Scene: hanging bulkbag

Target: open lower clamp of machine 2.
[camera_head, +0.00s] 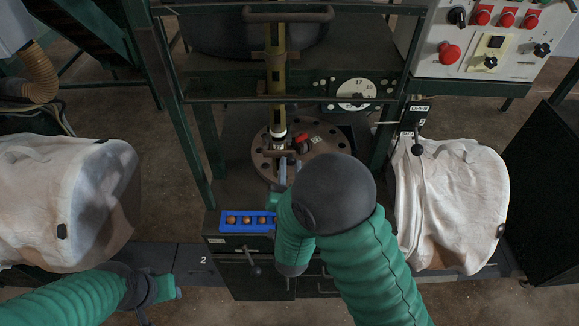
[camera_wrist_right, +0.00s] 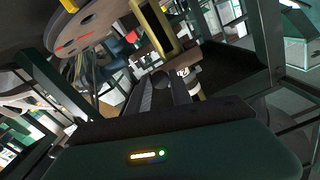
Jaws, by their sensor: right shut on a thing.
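A yellow vertical pipe (camera_head: 275,70) runs down to a round brown flange plate (camera_head: 262,160) with holes, at the middle of the head view. The lower clamp (camera_head: 300,143), with a red part, sits on this plate. My right gripper (camera_head: 284,170) reaches the plate's front. In the right wrist view, a dark round-ended clamp handle (camera_wrist_right: 162,79) shows between the fingers of my right gripper (camera_wrist_right: 165,92), which is shut on it. My forearm hides part of the plate. My left gripper (camera_head: 165,288) is low at the left, away from the clamp; its jaws are unclear.
A blue tray (camera_head: 246,221) with several round brown things lies on the front ledge. White bags hang left (camera_head: 85,205) and right (camera_head: 450,200). A lever (camera_head: 416,140) stands under an OPEN label. A control panel (camera_head: 495,40) is at upper right. Green frame posts flank the plate.

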